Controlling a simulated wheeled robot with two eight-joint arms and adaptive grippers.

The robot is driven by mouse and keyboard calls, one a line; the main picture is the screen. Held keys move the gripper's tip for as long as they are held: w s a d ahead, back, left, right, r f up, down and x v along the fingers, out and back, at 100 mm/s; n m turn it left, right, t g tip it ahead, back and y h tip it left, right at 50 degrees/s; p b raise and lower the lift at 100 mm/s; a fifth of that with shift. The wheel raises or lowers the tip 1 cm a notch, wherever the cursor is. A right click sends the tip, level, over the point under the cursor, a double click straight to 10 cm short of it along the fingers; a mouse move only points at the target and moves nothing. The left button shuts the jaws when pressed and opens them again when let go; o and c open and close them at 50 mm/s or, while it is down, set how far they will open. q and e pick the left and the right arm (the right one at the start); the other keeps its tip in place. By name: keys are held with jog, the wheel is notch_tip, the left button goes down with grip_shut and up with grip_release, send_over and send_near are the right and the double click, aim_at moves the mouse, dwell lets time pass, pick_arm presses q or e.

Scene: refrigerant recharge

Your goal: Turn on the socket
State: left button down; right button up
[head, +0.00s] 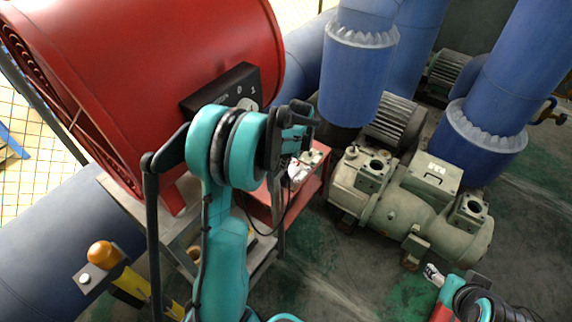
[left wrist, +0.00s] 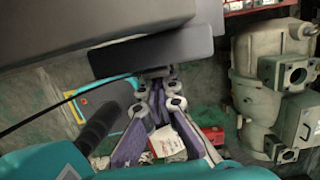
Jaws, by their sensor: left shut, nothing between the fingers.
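A black control box (head: 222,90) with white markings and a pale round knob is mounted on the side of the red drum. I take it to be the socket; my left arm partly hides its lower part. My left gripper (head: 298,118) is just right of and below the box, shut and empty. In the left wrist view, its fingers (left wrist: 160,80) converge under a dark slab (left wrist: 150,50), which may be the box. I cannot tell whether they touch it. Part of my right arm shows at the lower right of the head view; its jaw state is unclear.
The large red drum (head: 150,60) fills the upper left. A red tray (head: 312,185) with small items lies below my left gripper. A grey-green compressor (head: 400,205) and blue pipes (head: 350,85) stand to the right. A yellow post (head: 130,285) is at the lower left.

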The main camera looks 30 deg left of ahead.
jog(key=shift+r, duration=0.1)
pick_arm(q)
jog(key=shift+r+p, duration=0.5)
jog(key=shift+r, duration=0.3)
pick_arm(e)
jog(key=shift+r, duration=0.4)
pick_arm(q)
jog(key=d+r+p, duration=0.1)
jog(key=d+r, duration=0.4)
jog(key=r, duration=0.5)
jog(key=shift+s+d+r+p, duration=0.15)
jog(key=shift+s+r+p, duration=0.05)
jog(key=shift+p, duration=0.2)
pick_arm(e)
jog(key=shift+v, duration=1.05)
jog(key=shift+w+d, duration=0.1)
jog(key=shift+d, duration=0.05)
pick_arm(q)
jog(key=f+h+b, duration=0.1)
jog(key=b, duration=0.2)
jog(key=shift+d+f, duration=0.1)
jog(key=shift+f, duration=0.05)
pick_arm(e)
notch_tip(320, 180, down, 3)
jog(key=shift+r, duration=0.15)
